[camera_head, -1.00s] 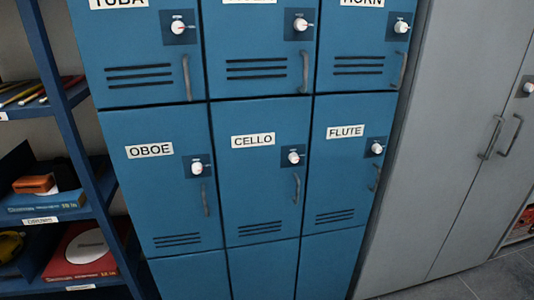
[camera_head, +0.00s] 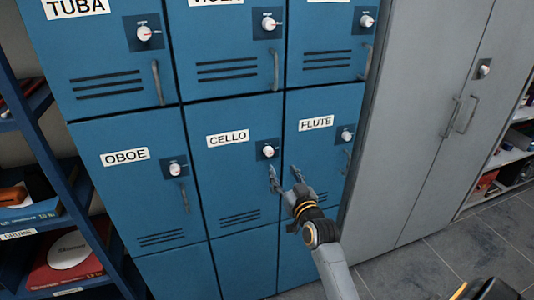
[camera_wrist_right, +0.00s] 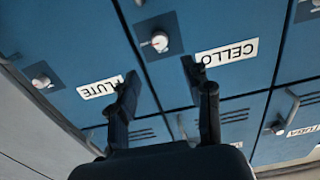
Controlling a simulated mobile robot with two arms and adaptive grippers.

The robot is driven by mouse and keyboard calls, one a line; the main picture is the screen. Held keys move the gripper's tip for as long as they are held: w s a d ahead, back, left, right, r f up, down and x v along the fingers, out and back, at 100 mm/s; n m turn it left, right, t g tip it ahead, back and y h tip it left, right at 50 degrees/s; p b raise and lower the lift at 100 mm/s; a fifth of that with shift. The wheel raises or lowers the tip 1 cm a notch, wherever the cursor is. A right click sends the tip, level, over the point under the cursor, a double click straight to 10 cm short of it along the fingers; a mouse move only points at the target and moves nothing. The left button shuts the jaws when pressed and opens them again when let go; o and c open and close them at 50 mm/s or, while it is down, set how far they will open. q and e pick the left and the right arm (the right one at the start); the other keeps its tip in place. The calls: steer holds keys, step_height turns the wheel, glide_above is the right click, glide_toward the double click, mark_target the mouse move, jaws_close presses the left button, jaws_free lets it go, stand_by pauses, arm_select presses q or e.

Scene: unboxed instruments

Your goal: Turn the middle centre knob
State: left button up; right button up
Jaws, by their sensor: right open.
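The middle centre knob (camera_head: 268,151) is a white round dial on a dark square plate, on the blue CELLO locker door (camera_head: 222,180). It also shows in the right wrist view (camera_wrist_right: 160,41), above and between my fingers. My right gripper (camera_head: 285,174) is open and empty, just below the knob in the head view and apart from it. In the right wrist view the two dark fingers (camera_wrist_right: 160,80) are spread wide. The CELLO door's handle is largely hidden behind my right gripper in the head view.
The OBOE knob (camera_head: 175,169) is left of the CELLO knob and the FLUTE knob (camera_head: 347,135) right. More blue lockers stand above and below. A grey cabinet (camera_head: 400,130) stands at right, an open shelf (camera_head: 45,150) at left.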

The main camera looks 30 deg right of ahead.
mark_target(270, 153)
steer(key=p+x, duration=0.1)
steer(key=x, duration=1)
steer(key=shift+a, duration=0.1)
jaws_close()
